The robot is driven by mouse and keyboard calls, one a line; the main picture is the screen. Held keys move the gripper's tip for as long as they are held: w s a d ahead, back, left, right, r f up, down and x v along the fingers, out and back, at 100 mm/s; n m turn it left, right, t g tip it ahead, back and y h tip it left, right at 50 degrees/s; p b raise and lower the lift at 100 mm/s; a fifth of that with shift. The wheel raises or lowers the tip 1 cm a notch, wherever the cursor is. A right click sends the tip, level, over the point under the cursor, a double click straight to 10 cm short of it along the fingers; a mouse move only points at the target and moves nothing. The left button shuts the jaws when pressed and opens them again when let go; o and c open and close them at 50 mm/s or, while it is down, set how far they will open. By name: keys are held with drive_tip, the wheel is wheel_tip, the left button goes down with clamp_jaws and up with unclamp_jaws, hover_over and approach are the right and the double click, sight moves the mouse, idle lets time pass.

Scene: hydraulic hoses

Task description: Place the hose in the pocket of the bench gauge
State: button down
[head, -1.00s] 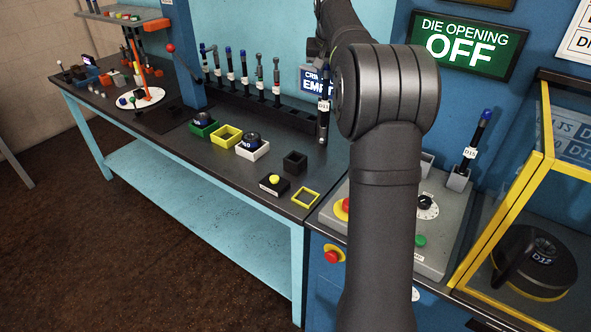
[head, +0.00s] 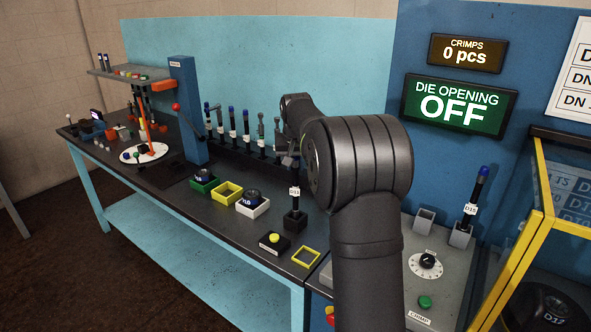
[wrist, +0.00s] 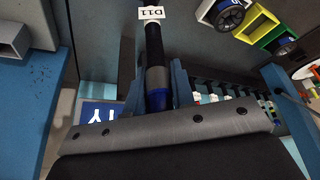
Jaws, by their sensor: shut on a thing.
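The hose (head: 294,198) is black with a white tag and hangs upright from my gripper (head: 291,160). In the wrist view the tag reads D11, and my gripper (wrist: 158,88) is shut around the hose (wrist: 154,45) near its blue end. In the head view the hose's lower end meets the black square pocket (head: 295,224) on the bench; I cannot tell whether it is inside or just above. I take this pocket to be the gauge's. The lower end is out of frame in the wrist view.
A black box with a yellow button (head: 273,242) and a yellow square frame (head: 306,257) lie in front of the pocket. White (head: 254,208), yellow (head: 227,193) and green (head: 204,184) trays stand to the left. Several upright hoses (head: 232,122) stand in a rack behind.

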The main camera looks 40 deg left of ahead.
drive_tip(key=shift+f, duration=0.65)
drive_tip(key=c, duration=1.2)
unclamp_jaws()
drive_tip(key=shift+f, duration=0.1)
drive_tip(key=shift+c, duration=0.2)
drive_tip(key=v, duration=1.2)
drive_tip(key=shift+r, duration=0.2)
drive_tip(key=shift+f, duration=0.15)
